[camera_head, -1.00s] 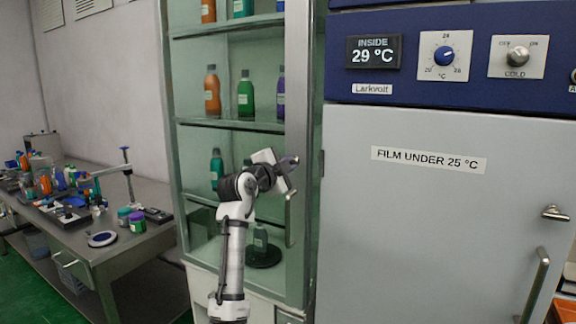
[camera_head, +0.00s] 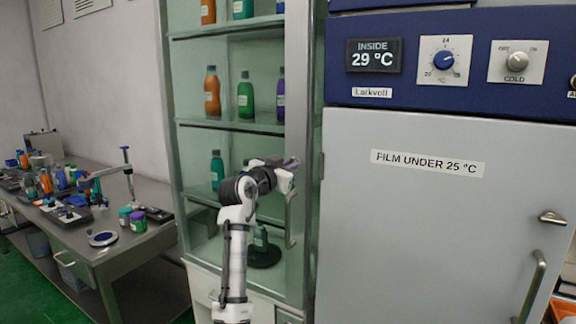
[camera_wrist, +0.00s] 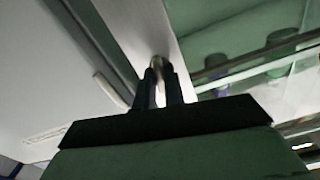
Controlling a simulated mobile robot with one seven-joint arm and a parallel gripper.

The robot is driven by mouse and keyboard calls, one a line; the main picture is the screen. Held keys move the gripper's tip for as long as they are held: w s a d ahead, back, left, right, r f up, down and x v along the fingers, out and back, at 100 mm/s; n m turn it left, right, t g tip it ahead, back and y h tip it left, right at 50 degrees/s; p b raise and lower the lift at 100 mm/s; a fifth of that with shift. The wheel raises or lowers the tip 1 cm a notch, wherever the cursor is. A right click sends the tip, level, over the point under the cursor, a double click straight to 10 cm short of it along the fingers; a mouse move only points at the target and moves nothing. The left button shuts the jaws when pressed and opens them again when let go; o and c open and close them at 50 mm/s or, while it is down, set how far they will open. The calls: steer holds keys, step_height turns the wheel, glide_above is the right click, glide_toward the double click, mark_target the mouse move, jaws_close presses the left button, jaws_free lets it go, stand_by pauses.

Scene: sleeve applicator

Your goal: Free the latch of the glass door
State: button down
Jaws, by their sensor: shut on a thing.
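The glass door (camera_head: 298,120) of the tall cabinet is shut in the head view, with a metal frame and a vertical bar handle (camera_head: 290,222). My gripper (camera_head: 291,162) is at the door's right metal frame, above that handle. In the wrist view my gripper (camera_wrist: 159,88) has its two dark fingers closed around a small pale metal latch (camera_wrist: 157,63) on the frame. Most of the latch is hidden between the fingers, and the hand covers it in the head view.
Bottles stand on the cabinet shelves (camera_head: 230,124) behind the glass. A grey fridge door (camera_head: 440,215) with its own handle (camera_head: 533,290) is close on the right. A cluttered bench (camera_head: 130,245) stands at the left.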

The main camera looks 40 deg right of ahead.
steer(key=shift+n, duration=1)
steer(key=c, duration=1.5)
jaws_free()
steer(key=b+v, duration=0.4)
steer(key=v, duration=1)
steer(key=shift+b, duration=0.35)
steer(key=shift+d, duration=0.1)
